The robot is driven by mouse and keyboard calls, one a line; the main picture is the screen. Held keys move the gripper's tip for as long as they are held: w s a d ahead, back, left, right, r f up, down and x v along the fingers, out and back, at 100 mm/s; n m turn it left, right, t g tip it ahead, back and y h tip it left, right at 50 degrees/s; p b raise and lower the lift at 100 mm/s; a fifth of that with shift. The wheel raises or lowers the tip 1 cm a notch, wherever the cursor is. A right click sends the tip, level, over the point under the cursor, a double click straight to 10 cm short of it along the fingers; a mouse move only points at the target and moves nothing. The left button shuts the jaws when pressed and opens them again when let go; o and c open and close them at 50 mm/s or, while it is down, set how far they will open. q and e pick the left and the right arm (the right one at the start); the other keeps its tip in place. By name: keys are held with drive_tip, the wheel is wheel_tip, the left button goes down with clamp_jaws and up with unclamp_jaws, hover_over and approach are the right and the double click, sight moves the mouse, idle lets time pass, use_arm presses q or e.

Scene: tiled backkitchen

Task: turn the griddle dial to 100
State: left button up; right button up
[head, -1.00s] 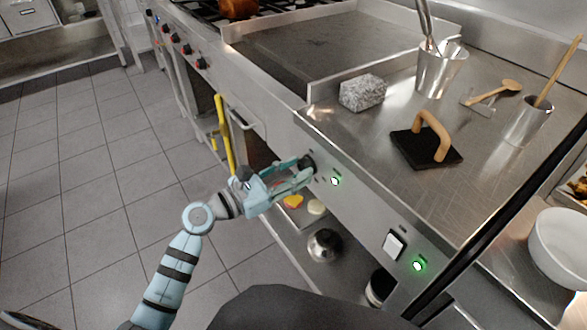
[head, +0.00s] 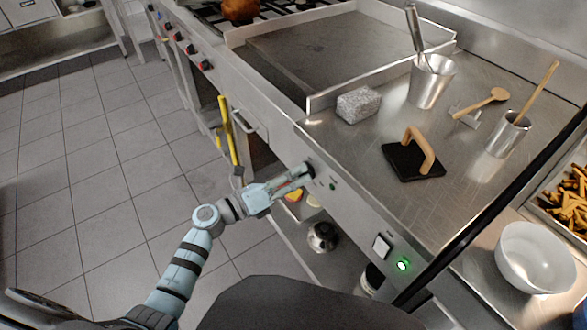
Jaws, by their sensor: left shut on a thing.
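The griddle dial (head: 310,169) is a dark knob on the steel front panel, below the griddle plate (head: 330,48). My left gripper (head: 303,172) reaches it from the left and is shut on it. The fingers cover much of the dial, so its marking and setting cannot be read. A small indicator lamp (head: 333,187) just right of the dial is dark. My right gripper is not in view.
A white rocker switch (head: 381,247) and a lit green lamp (head: 402,265) are lower on the panel. A grill press (head: 412,162), a grey block (head: 358,104) and a metal pot (head: 431,82) stand on the counter. A yellow handle (head: 228,130) hangs left of my gripper.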

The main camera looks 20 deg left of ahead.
use_arm(q)
drive_tip(key=n+p, duration=0.5)
drive_tip(key=n, duration=0.3)
drive_tip(key=shift+n, duration=0.4)
drive_tip(key=shift+n+p, duration=0.3)
drive_tip(key=o, duration=1.2)
drive_tip(key=shift+c, duration=0.2)
drive_tip(key=shift+a+f, duration=0.1)
